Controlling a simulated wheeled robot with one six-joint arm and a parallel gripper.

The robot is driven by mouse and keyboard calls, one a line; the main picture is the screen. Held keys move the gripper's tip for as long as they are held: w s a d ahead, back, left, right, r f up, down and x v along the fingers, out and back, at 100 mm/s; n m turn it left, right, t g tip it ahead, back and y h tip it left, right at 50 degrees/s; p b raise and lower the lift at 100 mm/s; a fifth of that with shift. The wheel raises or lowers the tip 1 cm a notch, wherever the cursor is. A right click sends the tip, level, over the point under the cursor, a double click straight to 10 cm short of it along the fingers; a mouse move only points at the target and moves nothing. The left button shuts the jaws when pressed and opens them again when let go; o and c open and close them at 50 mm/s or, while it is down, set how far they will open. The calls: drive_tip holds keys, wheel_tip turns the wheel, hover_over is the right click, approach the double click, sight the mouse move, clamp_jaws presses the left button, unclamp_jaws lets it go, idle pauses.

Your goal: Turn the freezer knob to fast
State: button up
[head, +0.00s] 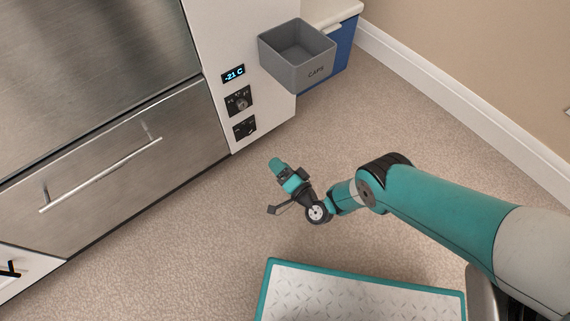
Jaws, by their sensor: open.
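The freezer (120,150) stands at the left, with a steel front and a white side panel. On the panel, a display (233,74) reads -21 C. Below it is a black plate with a round grey knob (241,103) and small markings too small to read. A second black control (245,128) with a dark lever-like part sits lower down. Which marking either control points to cannot be told. My gripper (274,190) is open and empty, in front of the panel, right of and below the controls in the picture, apart from them.
A grey bin marked CAPS (297,58) juts out beside the panel, above and right of the controls. A blue box with a pale lid (345,45) stands behind it. A drawer handle (100,175) sticks out at left. Carpet (400,130) lies free at right.

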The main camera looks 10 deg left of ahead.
drive_tip(key=shift+p+v, duration=0.6)
drive_tip(key=shift+v, duration=0.7)
drive_tip(key=shift+a, duration=0.1)
